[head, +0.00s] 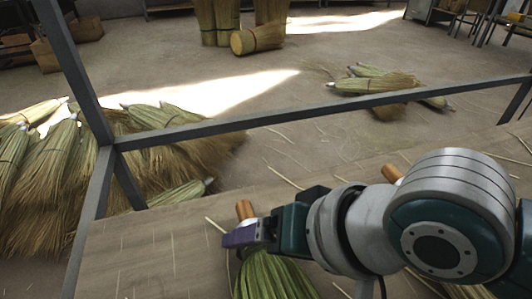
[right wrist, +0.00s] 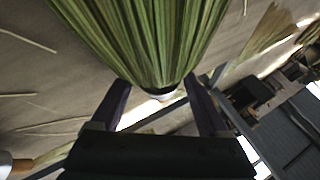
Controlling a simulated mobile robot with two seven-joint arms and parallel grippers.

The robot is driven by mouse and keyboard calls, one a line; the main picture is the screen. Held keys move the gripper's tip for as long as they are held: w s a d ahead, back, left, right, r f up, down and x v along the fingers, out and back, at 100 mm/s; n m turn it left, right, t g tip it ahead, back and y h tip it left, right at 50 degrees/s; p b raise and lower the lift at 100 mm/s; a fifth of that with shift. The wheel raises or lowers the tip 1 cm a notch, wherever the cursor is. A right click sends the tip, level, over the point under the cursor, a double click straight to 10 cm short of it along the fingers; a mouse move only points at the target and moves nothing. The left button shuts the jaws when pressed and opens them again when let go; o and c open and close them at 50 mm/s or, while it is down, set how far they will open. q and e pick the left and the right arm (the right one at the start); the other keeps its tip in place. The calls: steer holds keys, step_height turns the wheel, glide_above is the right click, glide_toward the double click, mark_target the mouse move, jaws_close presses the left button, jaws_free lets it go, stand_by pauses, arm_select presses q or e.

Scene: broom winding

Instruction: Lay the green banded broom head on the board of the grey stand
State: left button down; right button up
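The green broom head (head: 270,278) is at the bottom centre of the head view, partly hidden by my right gripper and cut off by the frame edge. My right gripper (head: 243,240) has its purple fingers at the broom head's narrow neck. In the right wrist view, the fingers (right wrist: 158,98) close on both sides of the neck of the green broom head (right wrist: 150,35), with its pale tip between them. No band shows on it. The board (head: 160,250) of the grey stand lies below and to the left. My left gripper is not in view.
The stand's grey bars (head: 300,117) cross the view. Copper-coloured cylinders (head: 245,210) (head: 392,173) stand near the gripper and arm. Straw broom heads (head: 50,170) are piled on the floor at left; several more (head: 385,80) lie farther back. The left part of the board is largely clear.

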steer(key=shift+s+d+r+n+h+p, duration=0.7)
steer(key=shift+s+d+r+p, duration=2.6)
steer(key=shift+r, duration=2)
steer(key=s+d+f+h, duration=0.1)
steer(key=s+d+h, duration=0.3)
steer(key=s+d, duration=0.4)
steer(key=d, duration=0.4)
steer(key=shift+s+n+g+h, duration=0.15)
steer(key=shift+n+g+h, duration=0.15)
steer(key=shift+g, duration=0.1)
steer(key=shift+d, duration=0.1)
